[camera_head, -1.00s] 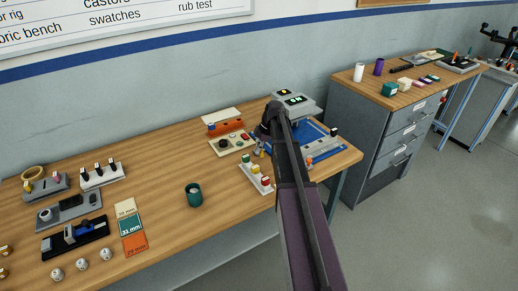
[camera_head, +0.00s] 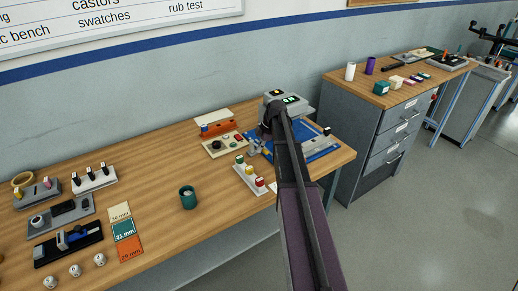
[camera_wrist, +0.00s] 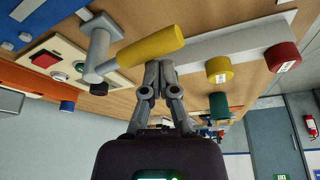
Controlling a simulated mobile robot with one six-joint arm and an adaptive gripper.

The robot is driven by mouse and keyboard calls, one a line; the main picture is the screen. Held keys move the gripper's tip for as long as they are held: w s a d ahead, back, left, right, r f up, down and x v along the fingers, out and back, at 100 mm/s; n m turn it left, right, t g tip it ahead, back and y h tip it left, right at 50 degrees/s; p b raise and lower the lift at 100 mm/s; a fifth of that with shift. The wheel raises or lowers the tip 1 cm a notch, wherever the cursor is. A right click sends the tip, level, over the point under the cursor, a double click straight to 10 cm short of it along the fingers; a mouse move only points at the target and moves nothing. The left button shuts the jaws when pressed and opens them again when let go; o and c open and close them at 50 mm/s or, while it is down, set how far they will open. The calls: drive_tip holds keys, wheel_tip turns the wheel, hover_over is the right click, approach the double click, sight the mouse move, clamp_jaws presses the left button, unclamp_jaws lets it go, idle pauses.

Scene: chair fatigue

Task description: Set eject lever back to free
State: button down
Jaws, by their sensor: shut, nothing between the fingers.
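The lever has a thick yellow handle (camera_wrist: 152,47) on a grey arm and pivot (camera_wrist: 99,42) in the wrist view. I take it for the eject lever; its free mark is not readable. My gripper (camera_wrist: 159,70) is shut and empty, with its fingertips right beside the handle's lower edge in the picture. I cannot tell if they touch it. In the head view the lever is too small to make out, and my arm covers part of the blue fixture (camera_head: 322,152) and the grey unit with displays.
A white strip with coloured knobs (camera_head: 247,178) lies close to the gripper. A control panel with buttons (camera_head: 222,147) and an orange block (camera_head: 217,129) stand left of the fixture. A teal cup (camera_head: 188,198) stands further left, with clear table around it.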

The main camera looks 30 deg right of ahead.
idle(0.4)
drive_tip(key=a, duration=0.2)
drive_tip(key=s+a, duration=0.1)
drive_tip(key=shift+a+r+p, duration=0.15)
drive_tip(key=shift+r+p, duration=0.25)
drive_tip(key=p+v, duration=0.9)
drive_tip(key=shift+w+r, duration=0.45)
drive_tip(key=shift+w, duration=0.35)
drive_tip(key=shift+a, duration=0.1)
drive_tip(key=s+a+f+m+g+h, duration=0.1)
drive_tip(key=s+a+m+h, duration=0.2)
drive_tip(key=s+a+m, duration=1.2)
drive_tip(key=s+a, duration=0.7)
drive_tip(key=shift+s+h, duration=0.2)
drive_tip(key=shift+h, duration=0.2)
idle(0.4)
